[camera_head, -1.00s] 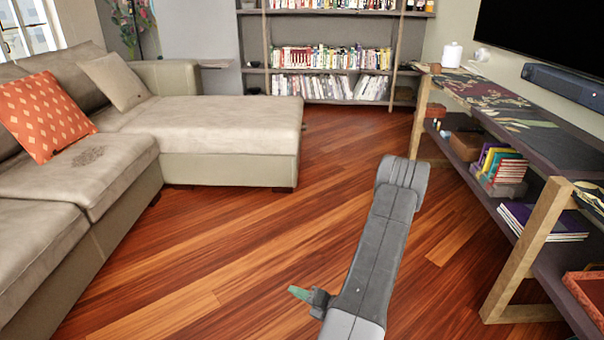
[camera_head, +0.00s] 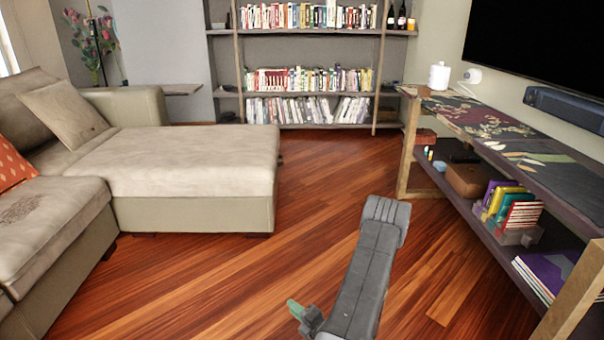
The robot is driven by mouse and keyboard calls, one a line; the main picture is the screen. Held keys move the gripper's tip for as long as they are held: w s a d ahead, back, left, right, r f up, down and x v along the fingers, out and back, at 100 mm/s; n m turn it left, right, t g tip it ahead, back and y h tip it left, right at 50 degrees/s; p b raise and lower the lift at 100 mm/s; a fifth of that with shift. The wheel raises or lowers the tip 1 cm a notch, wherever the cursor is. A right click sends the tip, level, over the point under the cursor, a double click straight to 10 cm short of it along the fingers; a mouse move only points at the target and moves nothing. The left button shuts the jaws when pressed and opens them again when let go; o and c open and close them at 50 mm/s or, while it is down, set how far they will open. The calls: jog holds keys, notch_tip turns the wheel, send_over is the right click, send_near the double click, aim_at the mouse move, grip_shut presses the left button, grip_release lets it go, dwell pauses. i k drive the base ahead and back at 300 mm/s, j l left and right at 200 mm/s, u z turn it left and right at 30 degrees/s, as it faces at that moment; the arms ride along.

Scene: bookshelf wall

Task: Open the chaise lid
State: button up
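The chaise (camera_head: 190,212) is the long end of the beige sofa, at the left middle of the head view. Its padded lid (camera_head: 185,162) lies flat and shut on the base, with a seam showing along the front edge. My arm reaches up from the bottom of the picture over the floor, to the right of the chaise and apart from it. At the arm's lower left, part of my gripper (camera_head: 304,314) shows with a green tip. Its fingers cannot be made out clearly.
A wooden floor (camera_head: 230,285) is clear between the sofa and the TV console (camera_head: 470,190) on the right. A bookshelf (camera_head: 310,85) stands at the back. An orange cushion (camera_head: 12,165) and a beige cushion (camera_head: 65,115) rest on the sofa.

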aim_at(267, 189)
jog(key=i, duration=1.7)
jog(key=i+l+u, duration=0.1)
jog(key=i, duration=1.55)
